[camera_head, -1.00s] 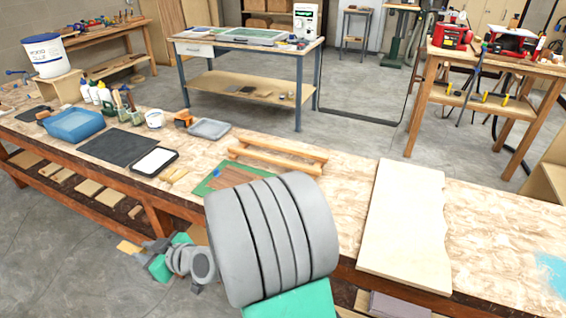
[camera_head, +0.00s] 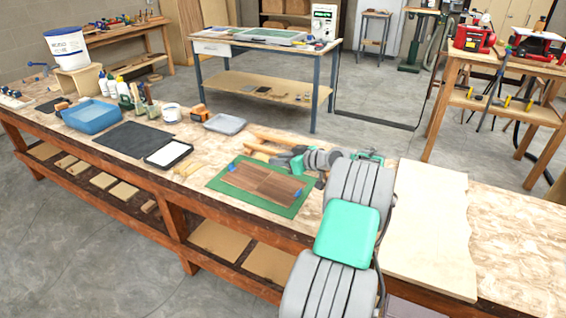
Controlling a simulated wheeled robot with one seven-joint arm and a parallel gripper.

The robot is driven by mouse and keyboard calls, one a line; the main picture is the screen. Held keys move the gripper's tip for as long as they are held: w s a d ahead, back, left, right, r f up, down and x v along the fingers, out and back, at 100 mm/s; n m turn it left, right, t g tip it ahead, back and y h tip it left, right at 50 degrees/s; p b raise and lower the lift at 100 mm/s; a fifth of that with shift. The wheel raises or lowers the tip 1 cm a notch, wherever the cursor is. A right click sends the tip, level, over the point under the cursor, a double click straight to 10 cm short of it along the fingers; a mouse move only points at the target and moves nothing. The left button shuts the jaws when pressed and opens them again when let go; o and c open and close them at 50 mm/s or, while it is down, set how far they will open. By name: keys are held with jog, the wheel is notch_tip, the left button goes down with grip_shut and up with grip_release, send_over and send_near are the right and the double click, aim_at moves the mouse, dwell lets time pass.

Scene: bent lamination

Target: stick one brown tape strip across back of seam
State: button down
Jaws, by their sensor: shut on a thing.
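Two dark brown veneer sheets (camera_head: 262,187) lie side by side on a green mat (camera_head: 217,186), with a seam between them. Small blue pieces (camera_head: 297,194) sit at their outer ends. My gripper (camera_head: 283,160) is above the bench behind the mat's far edge, pointing left, beyond the veneers. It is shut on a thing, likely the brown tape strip. That thing cannot be made out now against the wooden bars behind; a small tan piece showed at the gripper's tip earlier. No tape is visible across the seam.
Wooden bars (camera_head: 262,139) lie behind the mat, partly hidden by my gripper. A pale wavy-edged board (camera_head: 428,225) lies to the right. A black-rimmed white tray (camera_head: 168,154), a dark mat (camera_head: 133,138) and a blue tub (camera_head: 92,116) stand to the left.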

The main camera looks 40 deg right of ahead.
aim_at(283, 181)
jog(key=shift+s+d+f, duration=0.2)
jog(key=shift+s+d, duration=0.15)
jog(key=shift+d, duration=0.25)
notch_tip(283, 181, down, 6)
jog(key=b, duration=0.3)
jog(key=shift+f, duration=0.15)
jog(key=shift+s+f+b, duration=0.1)
jog(key=shift+f+b, duration=0.1)
jog(key=shift+b, duration=0.45)
jog(key=c, duration=1.1)
grip_release()
jog(key=shift+o, duration=0.3)
jog(key=o, duration=0.4)
jog(key=shift+r, duration=0.15)
